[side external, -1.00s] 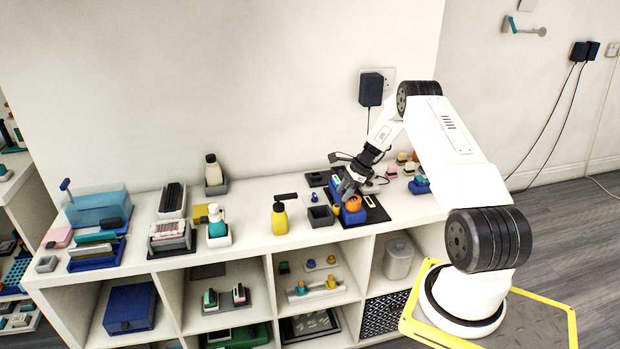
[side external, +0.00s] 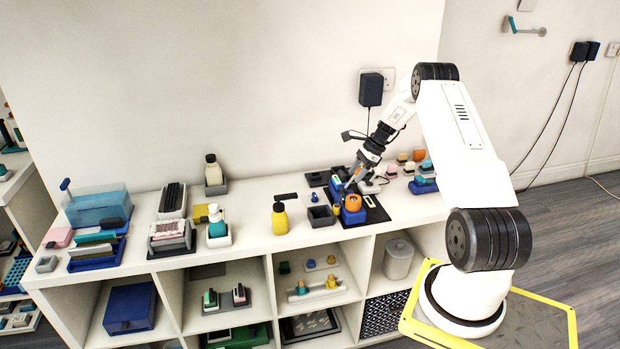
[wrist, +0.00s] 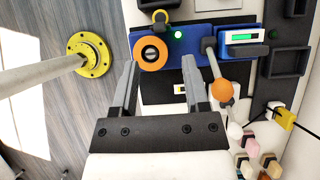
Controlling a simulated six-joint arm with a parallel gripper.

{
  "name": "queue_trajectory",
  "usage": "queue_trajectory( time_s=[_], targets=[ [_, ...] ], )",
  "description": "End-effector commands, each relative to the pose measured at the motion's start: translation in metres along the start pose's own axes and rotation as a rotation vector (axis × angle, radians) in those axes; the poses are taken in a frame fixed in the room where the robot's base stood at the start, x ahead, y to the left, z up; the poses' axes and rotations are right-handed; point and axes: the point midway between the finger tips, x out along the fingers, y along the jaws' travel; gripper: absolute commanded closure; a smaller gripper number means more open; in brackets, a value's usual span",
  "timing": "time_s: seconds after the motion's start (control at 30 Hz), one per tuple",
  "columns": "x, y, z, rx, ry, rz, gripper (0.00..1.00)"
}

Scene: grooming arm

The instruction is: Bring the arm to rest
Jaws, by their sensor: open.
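My gripper (side external: 351,184) is over the right part of the white shelf top (side external: 270,240), pointing down at a blue device (side external: 354,215) on a black mat (side external: 376,212). In the wrist view my gripper (wrist: 160,62) is open, its two grey fingers spread with nothing held between them. The blue device (wrist: 184,35) lies beyond the fingertips and carries an orange ring knob (wrist: 151,54), a lit green light and a small green display (wrist: 241,37). A lever with an orange ball (wrist: 222,91) is just right of the right finger. I cannot tell whether the fingers touch anything.
Small coloured blocks (side external: 404,158) and a blue holder (side external: 423,186) are to the right. The wall with a black plug adapter (side external: 370,89) rises behind. Open air lies above the shelf.

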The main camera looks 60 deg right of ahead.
Motion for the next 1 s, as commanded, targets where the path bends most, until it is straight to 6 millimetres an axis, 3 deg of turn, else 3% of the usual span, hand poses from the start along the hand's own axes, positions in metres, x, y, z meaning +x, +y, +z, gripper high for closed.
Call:
queue_trajectory(
  time_s=[0.37,0.57,0.77,1.0],
  targets=[
    [-0.001,0.000,0.001,-0.002,0.001,0.001,0.41],
    [0.002,0.005,0.019,-0.071,0.024,0.017,0.41],
    [0.011,0.024,0.068,-0.277,0.092,0.058,0.41],
    [0.024,0.072,0.141,-0.656,0.193,0.130,0.41]
  ],
)
